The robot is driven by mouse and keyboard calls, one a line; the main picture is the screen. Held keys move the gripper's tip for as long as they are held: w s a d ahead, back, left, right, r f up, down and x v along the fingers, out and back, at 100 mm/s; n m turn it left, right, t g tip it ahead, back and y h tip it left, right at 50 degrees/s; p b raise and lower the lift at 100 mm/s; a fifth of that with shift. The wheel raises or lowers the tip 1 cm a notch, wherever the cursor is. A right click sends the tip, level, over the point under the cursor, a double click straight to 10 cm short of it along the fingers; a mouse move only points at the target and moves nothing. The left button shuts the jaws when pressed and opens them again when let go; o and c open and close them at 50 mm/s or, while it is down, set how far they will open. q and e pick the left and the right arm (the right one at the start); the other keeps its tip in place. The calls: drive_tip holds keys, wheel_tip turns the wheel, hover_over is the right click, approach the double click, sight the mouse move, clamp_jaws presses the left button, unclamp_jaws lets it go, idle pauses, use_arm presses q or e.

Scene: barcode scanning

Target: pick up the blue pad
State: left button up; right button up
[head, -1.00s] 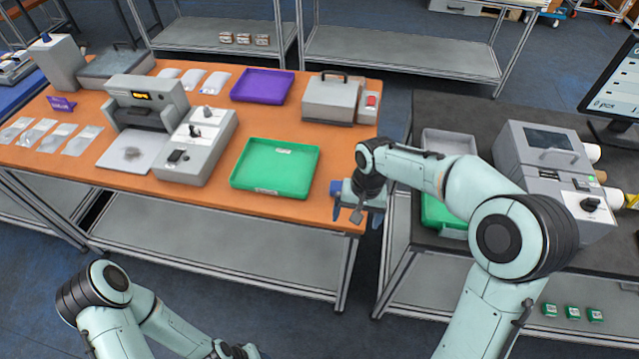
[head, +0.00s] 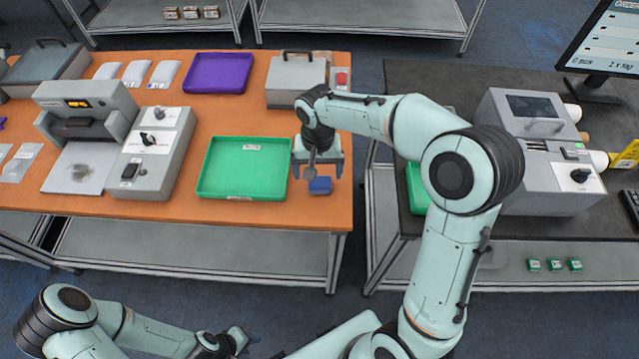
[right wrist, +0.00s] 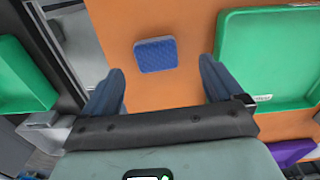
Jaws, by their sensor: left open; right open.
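The blue pad (head: 320,185) lies flat on the orange table near its front right corner, to the right of the green tray. In the right wrist view the blue pad (right wrist: 155,55) is a small textured square lying ahead of the fingertips, between their lines. My right gripper (head: 318,172) is open and empty, above the table and close to the pad; in the right wrist view its two fingers (right wrist: 160,80) are spread wide. My left gripper (head: 238,343) is low at the bottom of the head view, away from the table, and holds nothing visible.
A green tray (head: 205,188) lies left of the pad, with a purple tray (head: 191,88) behind it. A grey case (head: 296,82) stands at the back right of the table. A gap separates the orange table from the dark table (head: 400,88). Bare tabletop surrounds the pad.

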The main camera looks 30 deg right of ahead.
sight(320, 182)
drive_tip(key=shift+d+f, duration=0.15)
drive_tip(key=shift+f, duration=1.25)
drive_tip(key=shift+d+f, duration=0.15)
drive_tip(key=shift+f, duration=1.2)
drive_tip(key=c, duration=1.1)
